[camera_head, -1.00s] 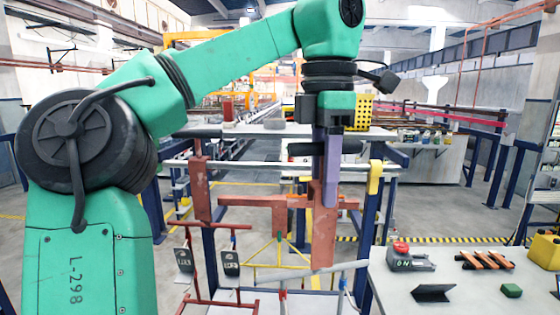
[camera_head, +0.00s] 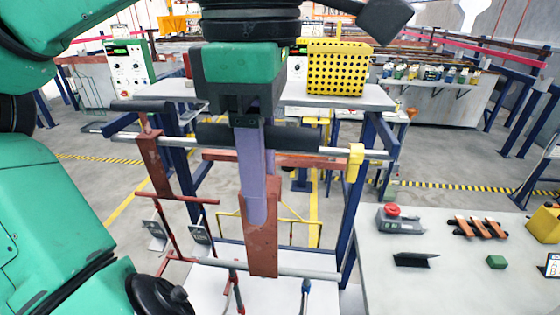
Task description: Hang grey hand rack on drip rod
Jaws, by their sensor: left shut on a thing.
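The drip rod (camera_head: 371,153) is a silver bar crossing between blue posts, with a yellow block (camera_head: 355,161) near its right end. My left gripper (camera_head: 256,200) comes down from above and is shut on the grey hand rack. This rack has a dark grip (camera_head: 296,137), a rust-red upright (camera_head: 262,245) and a grey lower bar (camera_head: 315,273) with small hooks. The dark grip overlaps the rod in the picture; I cannot tell whether the rack rests on it. The fingers hide part of the upright. My right gripper is out of view.
A red rack (camera_head: 155,165) with a dark grip and small plates hangs at the rod's left. A perforated yellow basket (camera_head: 337,70) stands on the shelf behind.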

